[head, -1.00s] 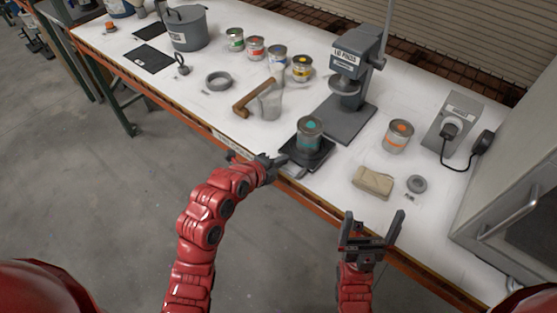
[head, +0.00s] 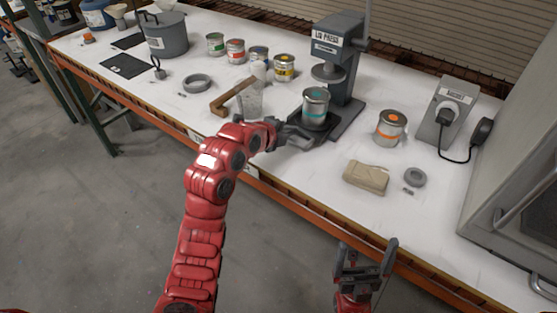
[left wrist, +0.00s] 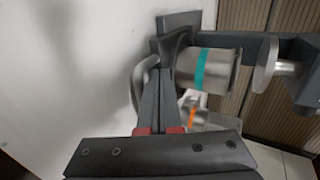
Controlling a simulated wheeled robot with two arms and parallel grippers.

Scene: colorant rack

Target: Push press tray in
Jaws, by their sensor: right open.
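The lid press (head: 338,45) stands at the back of the bench on a dark base. Its dark press tray (head: 301,136) carries an upright grey can with a teal band (head: 315,108), just in front of the press head. The can also shows in the left wrist view (left wrist: 205,68). My left gripper (head: 284,134) is at the tray's front left edge. In the left wrist view its fingers (left wrist: 166,85) are together, with their tips at the dark tray edge; contact is hard to confirm. My right gripper (head: 367,250) is open and empty, in front of the bench.
A switch box (head: 448,108) is further right.

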